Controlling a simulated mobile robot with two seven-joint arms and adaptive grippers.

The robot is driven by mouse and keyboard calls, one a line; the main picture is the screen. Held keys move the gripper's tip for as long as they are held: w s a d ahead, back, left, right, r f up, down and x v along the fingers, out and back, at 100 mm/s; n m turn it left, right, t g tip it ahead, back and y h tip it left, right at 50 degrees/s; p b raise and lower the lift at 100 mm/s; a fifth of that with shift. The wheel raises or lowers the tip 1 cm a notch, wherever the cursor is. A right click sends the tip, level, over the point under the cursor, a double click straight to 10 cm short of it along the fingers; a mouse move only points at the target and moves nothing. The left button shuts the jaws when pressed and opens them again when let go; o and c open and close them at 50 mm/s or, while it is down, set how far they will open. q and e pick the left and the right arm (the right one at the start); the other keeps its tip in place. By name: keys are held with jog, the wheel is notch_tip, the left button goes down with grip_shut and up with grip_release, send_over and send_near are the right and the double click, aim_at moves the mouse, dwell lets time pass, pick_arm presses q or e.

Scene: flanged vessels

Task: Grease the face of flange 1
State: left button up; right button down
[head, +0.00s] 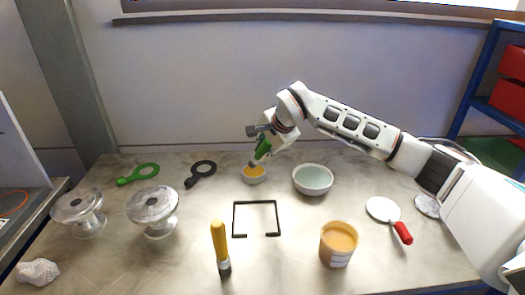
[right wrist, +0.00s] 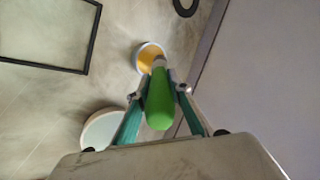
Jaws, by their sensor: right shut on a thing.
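My right gripper (head: 263,141) is shut on the green handle (head: 263,149) of a brush-like tool, which also shows in the right wrist view (right wrist: 159,105). The tool points down, its tip at or just above a small white bowl of yellow-orange grease (head: 254,175); I cannot tell if it touches. The bowl also shows in the right wrist view (right wrist: 150,57). Two grey flanged vessels stand at the left, one at the far left (head: 77,206) and one beside it (head: 153,205). I see no label telling which is flange 1. My left gripper is out of view.
A pale bowl (head: 313,180), a black frame (head: 257,202), a tub of orange grease (head: 339,245) and a yellow-handled tool (head: 220,243) stand or lie midtable. Green (head: 138,174) and black (head: 201,173) ring tools lie behind. A red-handled disc (head: 383,209) lies right, a crumpled cloth (head: 37,271) front left.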

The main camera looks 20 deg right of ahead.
jog(key=shift+f+b, duration=0.3)
jog(key=shift+f, duration=0.4)
dwell(0.6)
jog(key=shift+r, duration=0.1)
dwell(0.4)
jog(key=shift+r+p, duration=0.2)
jog(key=shift+p, duration=0.1)
jog(key=shift+r+p, duration=1.65)
jog(key=shift+r, duration=0.55)
jog(key=shift+r+p, duration=0.4)
jog(key=shift+r, duration=0.65)
